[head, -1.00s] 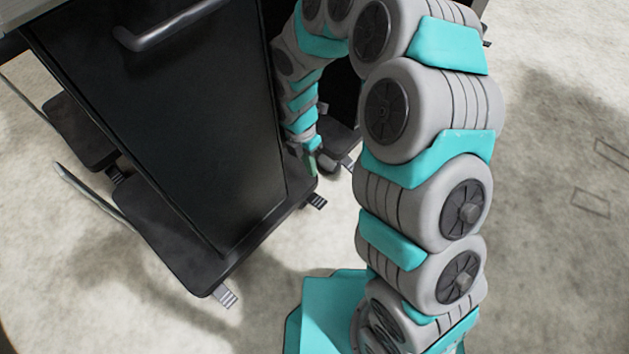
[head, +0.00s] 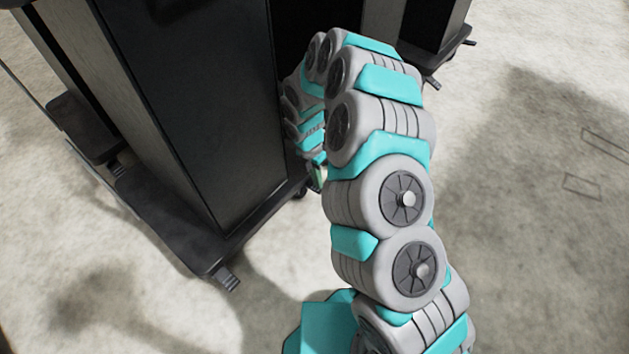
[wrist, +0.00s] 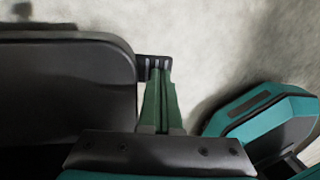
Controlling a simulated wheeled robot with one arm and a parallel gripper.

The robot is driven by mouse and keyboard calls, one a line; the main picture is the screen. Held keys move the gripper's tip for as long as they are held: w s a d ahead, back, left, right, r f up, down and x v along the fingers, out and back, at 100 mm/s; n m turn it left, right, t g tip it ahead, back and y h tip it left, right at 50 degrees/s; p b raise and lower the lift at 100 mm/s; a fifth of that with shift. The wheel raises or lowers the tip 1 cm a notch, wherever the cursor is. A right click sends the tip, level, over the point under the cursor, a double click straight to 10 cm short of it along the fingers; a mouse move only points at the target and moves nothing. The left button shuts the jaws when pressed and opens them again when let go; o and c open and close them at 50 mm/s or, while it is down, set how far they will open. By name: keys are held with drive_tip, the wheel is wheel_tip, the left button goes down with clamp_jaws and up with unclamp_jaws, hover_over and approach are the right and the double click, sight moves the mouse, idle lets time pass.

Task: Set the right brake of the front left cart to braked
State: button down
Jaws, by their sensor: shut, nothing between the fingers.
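The black cart (head: 210,120) stands at the left in the head view. Its left brake pedal (head: 228,280) sticks out at the near corner of its base. Its right brake pedal is hidden behind my arm in the head view. In the wrist view a dark pedal with light stripes (wrist: 146,61) juts out from the cart's base (wrist: 70,85). My gripper (wrist: 158,74) is shut and empty, its green fingertips at the pedal's near edge, touching it or very close. It shows partly in the head view (head: 318,178). I cannot tell whether the pedal is up or down.
Another dark cart (head: 430,25) stands farther back, with pedals at its base. A further dark base (head: 85,130) is at the far left. The pale floor (head: 530,220) on the right is clear.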

drive_tip(key=shift+d+f, duration=0.1)
idle(0.5)
drive_tip(key=shift+s+d, duration=0.1)
drive_tip(key=shift+s+d+f+t+y+p, duration=0.15)
drive_tip(key=shift+f+t+y+p, duration=0.2)
drive_tip(key=shift+y, duration=0.2)
drive_tip(key=shift+s+d+f+t+y+p, duration=0.1)
drive_tip(key=shift+d+f+t+y+p, duration=0.15)
drive_tip(key=shift+t+y, duration=0.25)
drive_tip(key=shift+s+d+f+p, duration=0.1)
drive_tip(key=shift+s+f+p, duration=0.1)
drive_tip(key=shift+f+p, duration=0.45)
drive_tip(key=shift+w+r+p, duration=0.1)
drive_tip(key=shift+r+p, duration=0.3)
drive_tip(key=shift+r, duration=0.4)
